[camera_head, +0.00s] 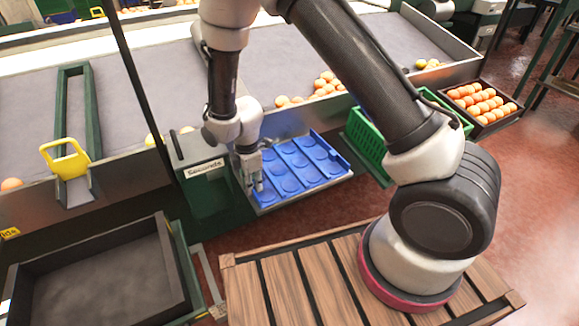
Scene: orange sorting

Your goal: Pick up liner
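The liner is a blue sheet with round cups (312,154), lying in a shallow metal holder in front of the sorting table. My gripper (256,188) points down at the left end of the blue liner. The fingertips look to be at or just over the liner's left edge. The fingers are small and partly blurred against the blue, so I cannot tell whether they touch or grip it. The liner looks flat in its holder.
A green box marked "Seconds" (205,170) stands just left of my gripper. A green crate (367,143) is right of the liner. An orange-filled crate (483,105) stands further right. A dark empty tray (95,275) is front left. A slatted wooden surface (310,285) lies below.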

